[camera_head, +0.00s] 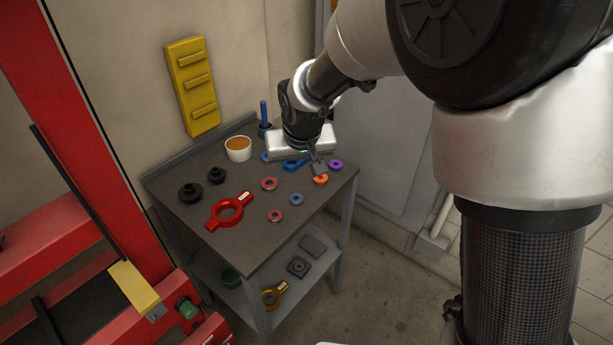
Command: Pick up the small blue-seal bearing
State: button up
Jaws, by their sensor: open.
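A small bearing with a blue seal (296,199) lies flat on the dark top of the workbench (245,245), near its right front side.
Two red-seal bearings (269,184) (275,216) lie left of the blue one. A red ring-shaped tool (229,210), black parts (190,192), a cup (238,149), a blue tool (296,165) and a purple ring (336,165) share the bench. A red frame (95,120) stands left.

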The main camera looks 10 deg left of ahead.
send_near(296, 198)
jog(key=shift+w+a+f, duration=0.1)
jog(key=shift+a+f, duration=0.1)
jog(key=shift+f, duration=0.35)
jog(key=shift+w+a+f, duration=0.1)
jog(key=shift+a+f, duration=0.15)
jog(key=shift+f, duration=0.3)
jog(key=shift+d+x, duration=0.2)
jog(key=shift+x, duration=1.15)
jog(key=shift+d+x, duration=0.15)
jog(key=shift+x, duration=1.15)
jog(key=shift+w, duration=0.15)
jog(key=c, duration=1.2)
